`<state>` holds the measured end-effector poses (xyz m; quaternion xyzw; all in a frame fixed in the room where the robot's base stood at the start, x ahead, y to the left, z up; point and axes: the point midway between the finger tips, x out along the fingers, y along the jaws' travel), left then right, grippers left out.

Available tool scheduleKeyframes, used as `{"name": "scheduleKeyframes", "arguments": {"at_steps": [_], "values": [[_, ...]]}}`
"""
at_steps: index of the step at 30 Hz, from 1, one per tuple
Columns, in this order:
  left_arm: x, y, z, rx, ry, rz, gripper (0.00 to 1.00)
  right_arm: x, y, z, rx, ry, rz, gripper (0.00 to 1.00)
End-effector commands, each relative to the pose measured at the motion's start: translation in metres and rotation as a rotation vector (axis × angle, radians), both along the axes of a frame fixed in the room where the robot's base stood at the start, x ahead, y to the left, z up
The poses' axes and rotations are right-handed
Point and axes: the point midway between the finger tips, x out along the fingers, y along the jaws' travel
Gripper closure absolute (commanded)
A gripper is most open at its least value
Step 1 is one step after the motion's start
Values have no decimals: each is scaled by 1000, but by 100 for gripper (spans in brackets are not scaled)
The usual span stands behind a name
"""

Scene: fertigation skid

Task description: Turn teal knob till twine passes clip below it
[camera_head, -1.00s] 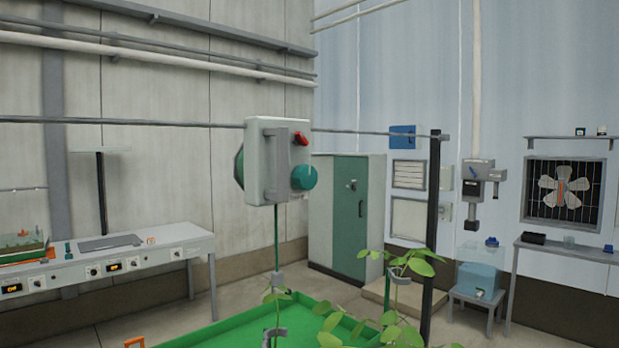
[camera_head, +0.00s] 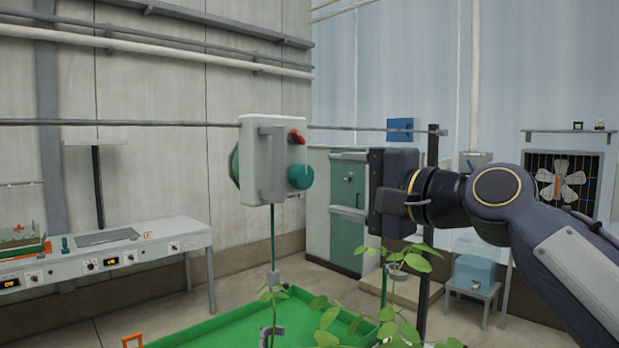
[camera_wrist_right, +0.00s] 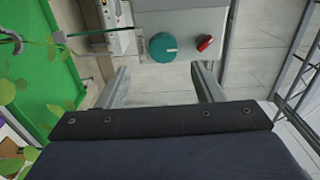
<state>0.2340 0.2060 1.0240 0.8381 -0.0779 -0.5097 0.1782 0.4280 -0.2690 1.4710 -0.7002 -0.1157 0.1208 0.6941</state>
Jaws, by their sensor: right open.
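The teal knob (camera_head: 300,177) is on the front of a pale grey box (camera_head: 247,135) hung on a horizontal rail. It also shows in the right wrist view (camera_wrist_right: 163,48). My left gripper is not in view.
Leafy plants (camera_head: 395,265) rise from the green tray (camera_head: 210,323) below. A dark post (camera_head: 433,155) stands behind my right arm.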

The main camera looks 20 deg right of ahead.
Motion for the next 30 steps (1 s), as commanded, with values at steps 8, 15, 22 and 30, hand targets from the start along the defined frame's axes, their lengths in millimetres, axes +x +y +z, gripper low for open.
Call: {"name": "scheduleKeyframes", "arguments": {"at_steps": [8,15,22,30], "values": [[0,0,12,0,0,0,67,34,11,6,13,-2,2,40],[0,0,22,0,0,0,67,65,22,5,12,-3,1,40],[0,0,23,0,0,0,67,73,25,4,10,-5,-1,40],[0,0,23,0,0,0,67,73,25,4,10,-5,-1,53]]}}
